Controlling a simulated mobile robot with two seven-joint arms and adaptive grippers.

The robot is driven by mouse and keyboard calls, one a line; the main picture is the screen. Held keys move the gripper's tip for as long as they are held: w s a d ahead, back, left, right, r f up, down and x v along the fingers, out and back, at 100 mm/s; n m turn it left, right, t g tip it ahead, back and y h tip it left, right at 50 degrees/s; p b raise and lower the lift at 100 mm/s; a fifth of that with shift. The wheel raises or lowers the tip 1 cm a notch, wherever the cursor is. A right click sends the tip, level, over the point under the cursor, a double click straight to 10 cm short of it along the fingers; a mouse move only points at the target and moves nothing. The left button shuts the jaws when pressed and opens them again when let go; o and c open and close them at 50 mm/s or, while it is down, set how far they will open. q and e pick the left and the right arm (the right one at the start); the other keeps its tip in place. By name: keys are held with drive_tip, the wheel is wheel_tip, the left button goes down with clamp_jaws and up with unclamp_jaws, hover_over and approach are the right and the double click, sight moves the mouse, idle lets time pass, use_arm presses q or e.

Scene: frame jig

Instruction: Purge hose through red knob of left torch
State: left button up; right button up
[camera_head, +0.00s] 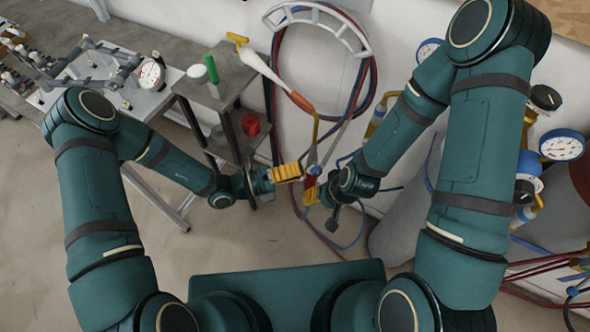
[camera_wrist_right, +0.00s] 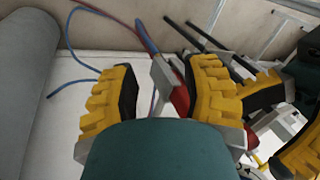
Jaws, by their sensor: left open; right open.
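A torch (camera_head: 317,140) shows in the head view between my two grippers, with a red knob (camera_head: 310,181) and a blue knob (camera_head: 316,171) at its lower end. In the right wrist view the red knob (camera_wrist_right: 181,99) and grey torch body (camera_wrist_right: 164,84) lie between the open yellow fingers of my right gripper (camera_wrist_right: 160,95); contact cannot be told. My right gripper (camera_head: 312,193) is at the knobs. My left gripper (camera_head: 286,173) is open just left of them, its yellow pads close to the torch. Red and blue hoses (camera_wrist_right: 146,38) run up behind the torch.
A hose rack (camera_head: 318,18) with coiled hoses hangs on the white wall behind. A dark shelf (camera_head: 230,72) stands left, with a red cup (camera_head: 250,124) on its lower level. Gauges (camera_head: 561,145) and grey cylinders stand right. Open floor lies in front.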

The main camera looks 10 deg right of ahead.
use_arm(q)
drive_tip(key=s+a, duration=0.2)
drive_tip(key=a, duration=0.9)
drive_tip(key=shift+s+a, duration=0.2)
drive_tip(key=shift+a, duration=0.2)
drive_tip(key=shift+d+f, duration=0.1)
idle(1.3)
